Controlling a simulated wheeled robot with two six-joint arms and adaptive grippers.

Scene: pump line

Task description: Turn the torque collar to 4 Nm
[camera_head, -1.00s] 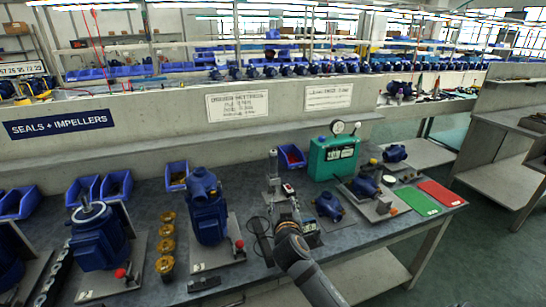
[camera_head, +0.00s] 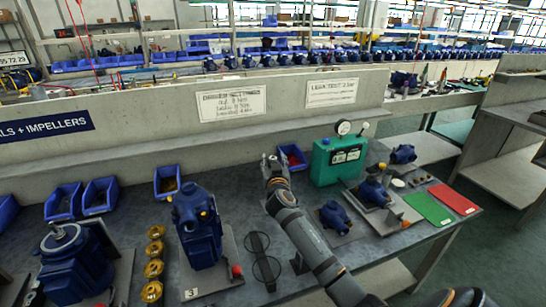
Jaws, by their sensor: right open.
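My right arm comes in from the lower right, and my right gripper (camera_head: 272,160) is open above the back middle of the bench, left of the green test box. The torque collar cannot be made out; the gripper and forearm cover part of the bench there. A black holder with two rings (camera_head: 259,243) lies on the bench just left of my forearm. My left gripper is not in view.
A blue pump (camera_head: 196,225) on a plate and brass impellers (camera_head: 154,268) stand to the left. A blue bin (camera_head: 292,157) and green test box (camera_head: 338,160) are behind. A smaller pump (camera_head: 334,216) sits right of my forearm. Green (camera_head: 428,208) and red (camera_head: 453,198) mats lie at right.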

